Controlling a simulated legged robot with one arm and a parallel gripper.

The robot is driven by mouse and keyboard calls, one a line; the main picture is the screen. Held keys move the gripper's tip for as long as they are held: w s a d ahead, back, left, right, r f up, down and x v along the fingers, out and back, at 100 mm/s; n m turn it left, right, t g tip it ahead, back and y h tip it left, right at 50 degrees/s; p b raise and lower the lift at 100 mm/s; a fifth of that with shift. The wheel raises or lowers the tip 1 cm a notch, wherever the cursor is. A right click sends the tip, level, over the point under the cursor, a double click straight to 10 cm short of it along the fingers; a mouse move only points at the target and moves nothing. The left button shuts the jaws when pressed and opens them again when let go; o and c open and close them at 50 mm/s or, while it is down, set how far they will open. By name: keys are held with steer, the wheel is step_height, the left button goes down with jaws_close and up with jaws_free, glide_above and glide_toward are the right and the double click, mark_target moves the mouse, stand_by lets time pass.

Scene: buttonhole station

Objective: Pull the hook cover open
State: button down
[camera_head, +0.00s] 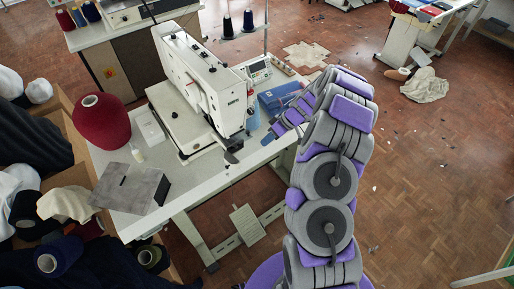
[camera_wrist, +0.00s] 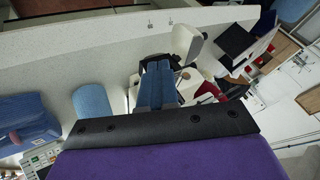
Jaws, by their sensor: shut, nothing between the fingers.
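The white buttonhole machine (camera_head: 205,80) stands on the pale table, with its head above a low bed. My gripper (camera_head: 272,133) is shut and empty, to the right of the bed end in the head view. In the wrist view its blue-grey fingers (camera_wrist: 157,68) lie together, just below and left of the pale piece. Contact cannot be told.
A blue box (camera_head: 280,97), a control panel (camera_head: 258,70) and a blue cylinder (camera_wrist: 92,103) are close to my gripper on the table. A grey box (camera_head: 130,187) and a red thread cone (camera_head: 101,122) are to the left. The floor at right is mostly clear.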

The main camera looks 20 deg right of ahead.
mark_target(239, 165)
steer(key=a+f+b, duration=0.1)
steer(key=a+f, duration=0.6)
steer(key=a, duration=0.2)
steer(key=shift+s+f, duration=0.15)
steer(key=shift+s, duration=0.3)
steer(key=s+a+m+t+b, duration=0.1)
steer(key=b, duration=0.2)
steer(key=shift+a+f+m, duration=0.1)
steer(key=shift+f+m, duration=0.05)
steer(key=shift+m, duration=0.25)
steer(key=shift+s+a+r+m+t+h+b, duration=0.1)
steer(key=shift+s+a+m+t+h+b, duration=0.15)
steer(key=shift+a+m+t+b, duration=0.25)
steer(key=shift+s+a+r+m+t+h+b, duration=0.1)
steer(key=shift+s+a+m+t+h+b, duration=0.15)
steer(key=shift+m+b, duration=0.4)
